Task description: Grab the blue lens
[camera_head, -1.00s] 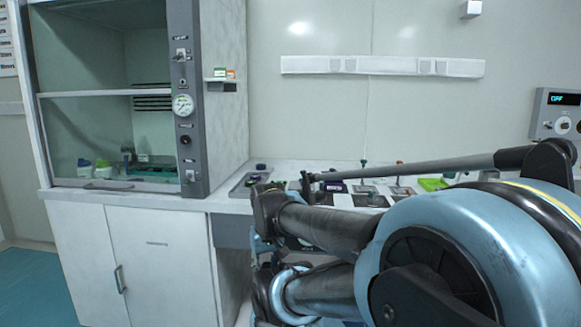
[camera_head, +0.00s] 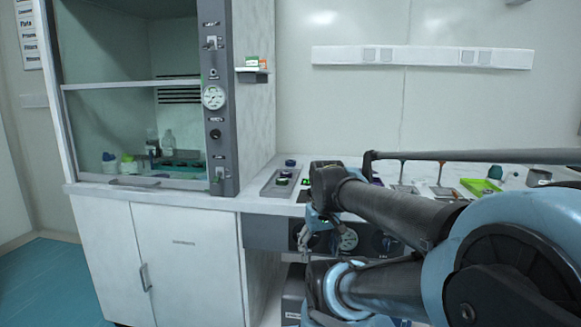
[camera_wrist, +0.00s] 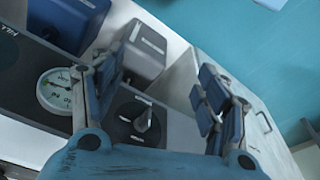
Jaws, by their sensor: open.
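My gripper shows in the wrist view (camera_wrist: 160,85) with its two fingers spread and nothing between them. In the head view the gripper (camera_head: 304,238) hangs small and partly hidden at the end of my arm, in front of the panel below the worktop edge. A small dark blue round piece (camera_head: 290,163) stands on the worktop behind the grey tray (camera_head: 267,189). It may be the blue lens, but it is too small to be sure. The gripper is apart from it, lower and nearer. No lens shows in the wrist view.
The fume hood cabinet (camera_head: 190,255) stands left of the worktop. Stemmed holders (camera_head: 402,178) and a green tray (camera_head: 479,187) stand at right, partly behind my arm. A panel gauge (camera_wrist: 58,91) and a black knob (camera_wrist: 141,121) lie beyond the fingers. Teal floor is clear at left.

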